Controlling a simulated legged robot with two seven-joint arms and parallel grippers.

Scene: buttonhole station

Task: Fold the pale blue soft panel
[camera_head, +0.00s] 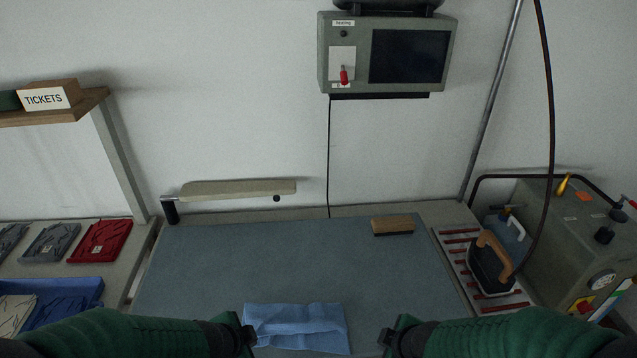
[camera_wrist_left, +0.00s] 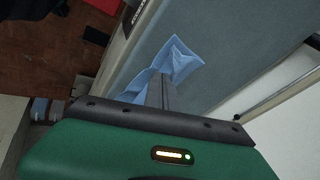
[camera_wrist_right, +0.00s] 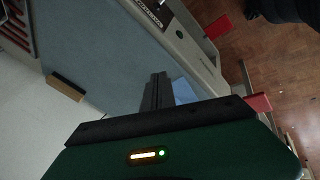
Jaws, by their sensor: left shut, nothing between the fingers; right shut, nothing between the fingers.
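The pale blue soft panel (camera_head: 298,326) lies on the grey-blue work surface near its front edge, with a fold line and a raised crease across its middle. In the left wrist view the panel (camera_wrist_left: 178,60) shows a folded, raised corner beyond my fingers. In the right wrist view only a small part of the panel (camera_wrist_right: 183,91) shows beside the fingers. My left gripper (camera_head: 248,335) is at the panel's left side, shut and empty. My right gripper (camera_head: 388,338) is to the right of the panel, apart from it, shut and empty.
A wooden-backed brush or block (camera_head: 392,226) lies at the back right of the work surface (camera_head: 250,260). An iron (camera_head: 490,265) stands on a rack at the right, beside a grey machine (camera_head: 575,240). Folded garments (camera_head: 100,241) and a blue bin (camera_head: 90,287) are at the left. The middle of the surface is clear.

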